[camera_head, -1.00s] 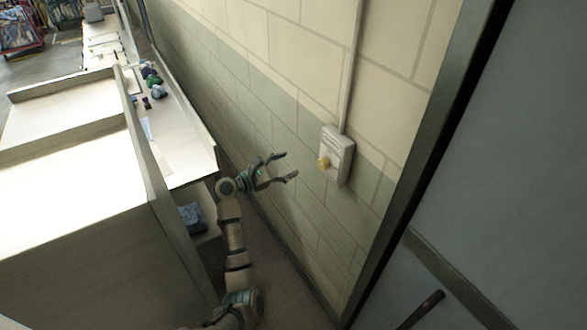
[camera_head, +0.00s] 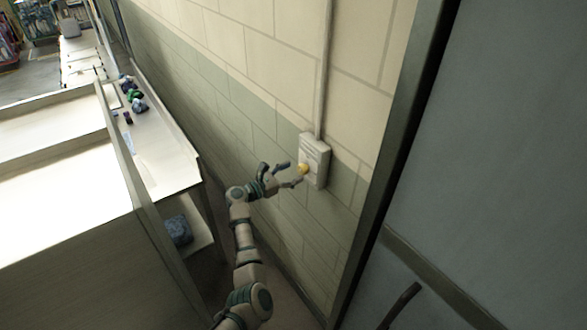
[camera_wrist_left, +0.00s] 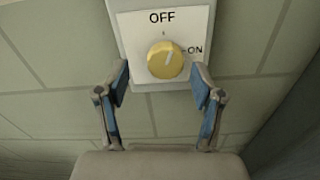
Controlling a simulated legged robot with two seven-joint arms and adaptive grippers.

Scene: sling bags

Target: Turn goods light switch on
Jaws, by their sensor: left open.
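The light switch (camera_head: 314,160) is a pale box on the block wall with a round yellow knob (camera_head: 303,169). In the left wrist view the knob (camera_wrist_left: 165,60) sits on a white plate (camera_wrist_left: 190,22) marked OFF above and ON at right. A pale line on the knob points up and slightly right, nearer OFF than ON. My left gripper (camera_head: 294,174) is open at the switch. In the left wrist view its fingers (camera_wrist_left: 161,80) stand either side and just below the knob, with visible gaps. My right gripper is out of view.
A conduit (camera_head: 323,70) runs up the wall from the switch. A grey door (camera_head: 490,150) with a dark handle (camera_head: 401,306) stands at right. A pale counter (camera_head: 60,200) stands at left, with a blue item (camera_head: 178,230) on a lower shelf.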

